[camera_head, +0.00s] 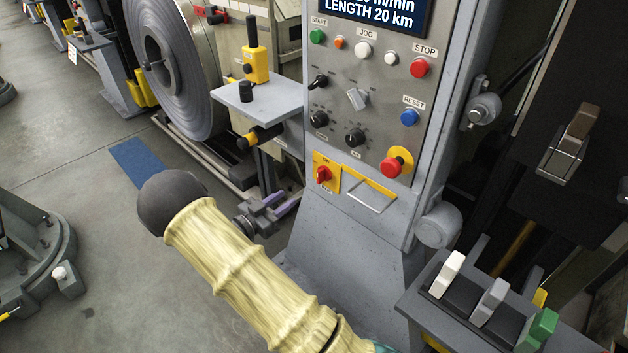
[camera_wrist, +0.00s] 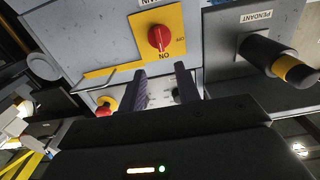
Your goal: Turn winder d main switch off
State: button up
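The main switch is a red rotary knob (camera_head: 323,174) on a yellow plate, low on the left of a grey control pedestal. In the wrist view the red knob (camera_wrist: 159,38) is just beyond my fingertips, with the ON mark on the side nearest them and OFF to its right. Its white line seems to point to ON. My gripper (camera_head: 285,203) is below and left of the knob in the head view. In the wrist view my gripper (camera_wrist: 160,70) is open, its two dark fingers apart with nothing between them. The plate's name label is cut off and unreadable.
A red emergency button (camera_head: 392,167) and a metal handle (camera_head: 368,200) sit right of the switch. A shelf (camera_head: 262,103) carries a yellow joystick box, with a pendant (camera_wrist: 280,62) hung below it. A lever box (camera_head: 455,300) stands at lower right.

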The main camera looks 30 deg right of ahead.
aim_at(321, 176)
jog(key=x, duration=1.2)
jog(key=shift+d+b, duration=0.35)
jog(key=shift+b, duration=0.05)
jog(key=shift+w, duration=0.15)
grip_shut()
